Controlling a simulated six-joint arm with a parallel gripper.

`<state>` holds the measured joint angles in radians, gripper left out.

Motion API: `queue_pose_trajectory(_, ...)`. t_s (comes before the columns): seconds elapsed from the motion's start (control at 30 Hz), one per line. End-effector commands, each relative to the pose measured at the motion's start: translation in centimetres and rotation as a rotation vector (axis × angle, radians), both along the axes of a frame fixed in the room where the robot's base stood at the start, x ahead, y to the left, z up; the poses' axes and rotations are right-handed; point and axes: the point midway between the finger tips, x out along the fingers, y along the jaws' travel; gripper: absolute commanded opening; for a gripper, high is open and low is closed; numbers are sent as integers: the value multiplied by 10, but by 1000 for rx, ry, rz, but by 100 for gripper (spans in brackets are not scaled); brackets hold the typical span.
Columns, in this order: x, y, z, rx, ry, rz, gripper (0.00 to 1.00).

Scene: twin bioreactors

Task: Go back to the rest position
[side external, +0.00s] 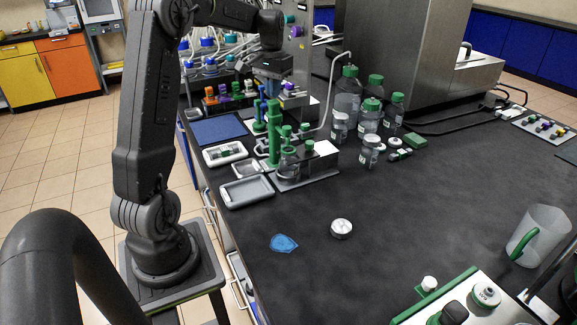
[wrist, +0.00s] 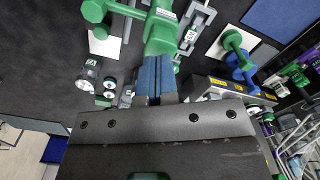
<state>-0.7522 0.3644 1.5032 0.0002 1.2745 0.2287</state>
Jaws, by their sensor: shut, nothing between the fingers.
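My gripper (side external: 272,88) is near the far left part of the dark bench in the side external view, above the area of green-capped labware and bottle racks. In the wrist view its blue fingertips (wrist: 153,78) are together with nothing between them. Green labware (wrist: 162,30) shows just beyond the fingertips in that view. I cannot tell how close it is to them.
A green stand (side external: 273,135) and a rack with a glass bottle (side external: 289,162) stand below my gripper. Green-capped bottles (side external: 347,92) stand to the right. Trays (side external: 247,191) lie at the bench's left edge. The bench's middle (side external: 420,210) is largely clear.

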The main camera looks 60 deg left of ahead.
Motion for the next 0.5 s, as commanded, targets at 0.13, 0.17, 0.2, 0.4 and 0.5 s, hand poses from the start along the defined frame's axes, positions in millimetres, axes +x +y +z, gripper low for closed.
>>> queue_pose_trajectory(0.13,0,0,8,0,-1,0,0)
queue_pose_trajectory(0.17,0,0,8,0,-1,0,0)
queue_pose_trajectory(0.2,0,0,9,0,-1,0,0)
queue_pose_trajectory(0.4,0,0,9,0,-1,0,0)
queue_pose_trajectory(0.5,0,0,9,0,-1,0,0)
